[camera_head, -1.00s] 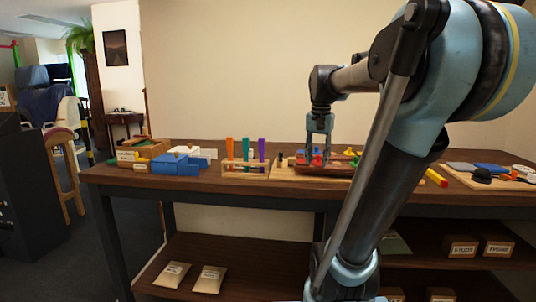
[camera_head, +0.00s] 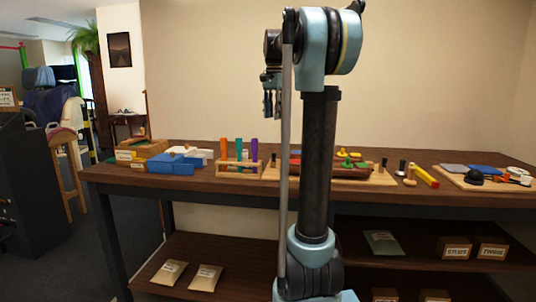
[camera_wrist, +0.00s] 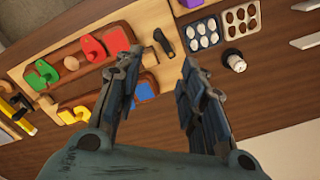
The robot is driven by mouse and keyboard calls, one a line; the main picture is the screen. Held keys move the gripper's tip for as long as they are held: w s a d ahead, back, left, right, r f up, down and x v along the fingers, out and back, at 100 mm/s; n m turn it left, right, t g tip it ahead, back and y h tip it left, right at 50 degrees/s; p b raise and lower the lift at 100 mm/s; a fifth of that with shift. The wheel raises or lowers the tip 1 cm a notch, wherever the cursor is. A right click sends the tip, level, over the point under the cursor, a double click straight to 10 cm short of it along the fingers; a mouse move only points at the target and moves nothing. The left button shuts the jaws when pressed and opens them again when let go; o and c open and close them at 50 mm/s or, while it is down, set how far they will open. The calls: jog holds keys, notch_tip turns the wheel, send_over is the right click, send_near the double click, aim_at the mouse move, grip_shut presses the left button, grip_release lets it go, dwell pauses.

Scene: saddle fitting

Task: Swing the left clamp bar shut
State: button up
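The wooden fixture board (camera_head: 382,179) lies on the table, with a long red-brown block (camera_wrist: 70,70) on it. A dark bar (camera_wrist: 163,42), which looks like the left clamp bar, sits at the block's end in the wrist view. It shows as a small dark upright piece (camera_head: 273,159) at the board's left end in the head view. It does not lie across the block. A red saddle piece (camera_wrist: 117,41) and a green one (camera_wrist: 94,47) sit on the block. My gripper (camera_head: 272,104) is open and empty, well above the table, its fingers (camera_wrist: 160,70) apart.
A black-topped peg (camera_head: 402,166) and a yellow-red bar (camera_head: 425,176) are to the right. The air around my gripper is clear.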

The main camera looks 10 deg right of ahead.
aim_at(274, 155)
notch_tip(274, 155, down, 17)
jog(key=shift+r, duration=0.2)
dwell(0.3)
